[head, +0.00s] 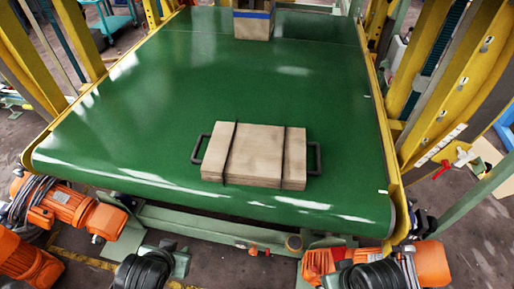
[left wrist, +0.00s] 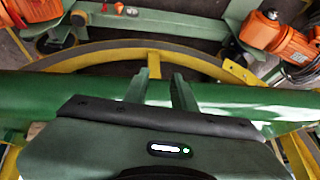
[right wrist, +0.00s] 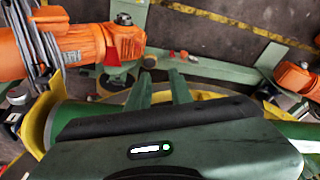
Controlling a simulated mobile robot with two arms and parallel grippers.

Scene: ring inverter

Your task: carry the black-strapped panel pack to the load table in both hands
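The panel pack (head: 254,156) is a stack of flat tan boards with two black straps. It lies flat on the green conveyor belt (head: 120,120), near its front end. A black handle sticks out at its left end (head: 197,149) and another at its right end (head: 315,158). My left gripper (head: 160,250) is low at the front of the conveyor, apart from the pack. Its fingers stand apart and empty in the left wrist view (left wrist: 161,88). My right gripper's fingers (right wrist: 160,88) are also apart and empty. Neither wrist view shows the pack. I cannot make out the load table.
A box with a blue band (head: 254,22) stands at the belt's far end. Yellow posts (head: 455,80) flank the belt on both sides. Orange motors (head: 75,208) with cables sit low at the front corners. The belt around the pack is clear.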

